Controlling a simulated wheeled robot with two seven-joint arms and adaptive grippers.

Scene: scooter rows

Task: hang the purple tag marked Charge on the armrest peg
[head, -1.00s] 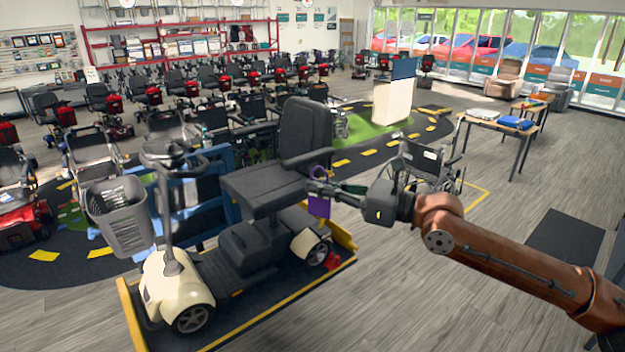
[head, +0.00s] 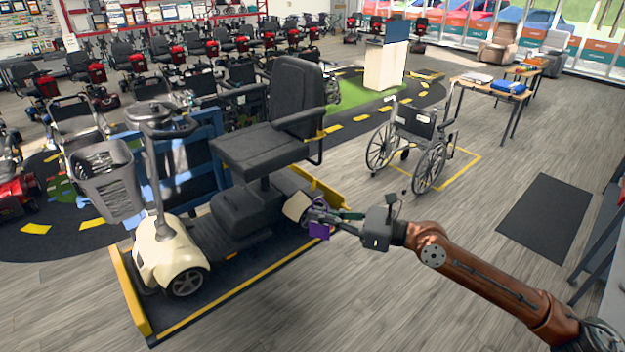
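The purple tag (head: 319,231) hangs at the fingers of my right gripper (head: 316,213), which looks shut on it. Its lettering is too small to read. The gripper is beside the rear of the cream and black scooter (head: 215,240), below the seat (head: 258,147) and apart from the armrest. The near armrest (head: 300,118) is a black pad with a dark frame bending down below it. A small yellow-orange spot shows by this frame; I cannot tell whether it is the peg. The gripper hides part of the scooter's rear wheel area. My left gripper is out of view.
The scooter stands on a dark platform with yellow edges (head: 140,305). A wheelchair (head: 415,140) stands behind my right arm. A table with a blue item (head: 508,87) is at the back right.

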